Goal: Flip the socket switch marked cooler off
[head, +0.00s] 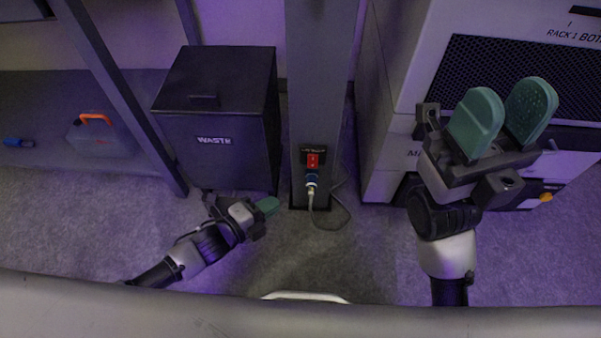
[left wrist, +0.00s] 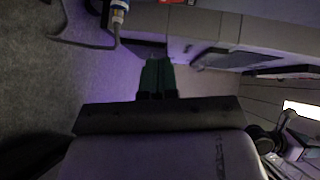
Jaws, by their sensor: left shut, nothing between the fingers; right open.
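A red socket switch (head: 313,161) sits low on the grey post (head: 320,75) in the head view. A small label above it is too small to read. A blue and metal plug (head: 311,181) is in place below the switch, with a cable running down to the floor. My left gripper (head: 268,206) is shut and empty, low and to the left of the post, apart from the switch. In the left wrist view its green fingers (left wrist: 157,76) are together, and the plug (left wrist: 119,12) shows at the top. My right gripper (head: 503,115) is open and empty, in front of the rack.
A black waste bin (head: 215,125) stands left of the post. A white rack cabinet (head: 410,60) stands to the right. A grey case with an orange handle (head: 98,135) lies far left. The cable (head: 338,212) loops on the carpet at the post's foot.

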